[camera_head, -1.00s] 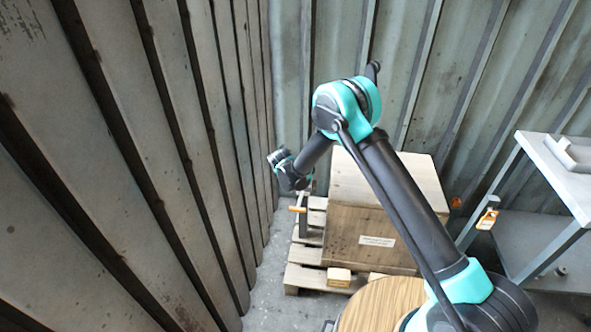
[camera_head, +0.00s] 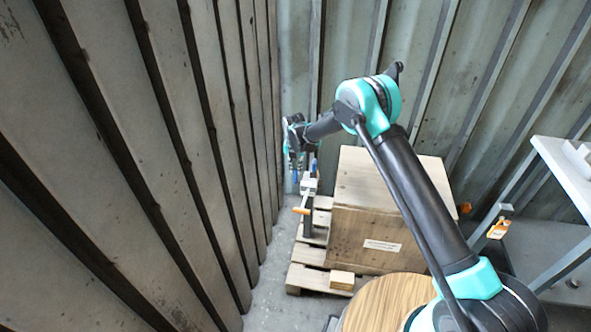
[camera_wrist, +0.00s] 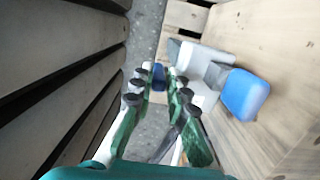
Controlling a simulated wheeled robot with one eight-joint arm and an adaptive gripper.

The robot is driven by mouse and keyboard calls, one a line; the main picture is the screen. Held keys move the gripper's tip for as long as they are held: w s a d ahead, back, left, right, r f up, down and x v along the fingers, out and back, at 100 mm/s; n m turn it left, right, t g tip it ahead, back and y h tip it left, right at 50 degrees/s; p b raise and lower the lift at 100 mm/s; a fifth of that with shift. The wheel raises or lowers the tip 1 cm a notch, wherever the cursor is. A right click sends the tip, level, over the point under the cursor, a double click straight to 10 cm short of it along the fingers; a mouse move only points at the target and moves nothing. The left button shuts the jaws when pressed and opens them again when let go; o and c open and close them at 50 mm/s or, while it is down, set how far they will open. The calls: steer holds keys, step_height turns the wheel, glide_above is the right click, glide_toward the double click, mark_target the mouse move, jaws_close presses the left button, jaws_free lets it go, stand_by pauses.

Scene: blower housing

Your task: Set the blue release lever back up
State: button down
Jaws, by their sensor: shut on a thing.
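My gripper (camera_wrist: 159,80) shows in the wrist view with its green and black fingers closed about a small blue piece (camera_wrist: 158,74), which looks like the end of the blue release lever. The fingers hide most of it. A larger blue block (camera_wrist: 245,95) sits to the right on a grey and white fixture (camera_wrist: 200,80), apart from the fingers. In the head view my gripper (camera_head: 293,178) points down just left of the fixture (camera_head: 310,186), close to the ribbed wall.
A wooden crate (camera_head: 365,240) stands on a pallet (camera_head: 310,280) right of the fixture. An orange handle (camera_head: 300,211) sticks out from the fixture's post. The ribbed wall (camera_head: 200,150) leaves little room on the left. A small wood block (camera_head: 342,280) lies in front.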

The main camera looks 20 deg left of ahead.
steer(key=shift+w, duration=0.1)
steer(key=c, duration=1.8)
jaws_free()
steer(key=shift+o, duration=0.2)
step_height(320, 180, up, 12)
steer(key=s, duration=0.1)
steer(key=shift+s+d, duration=0.15)
steer(key=shift+s, duration=0.05)
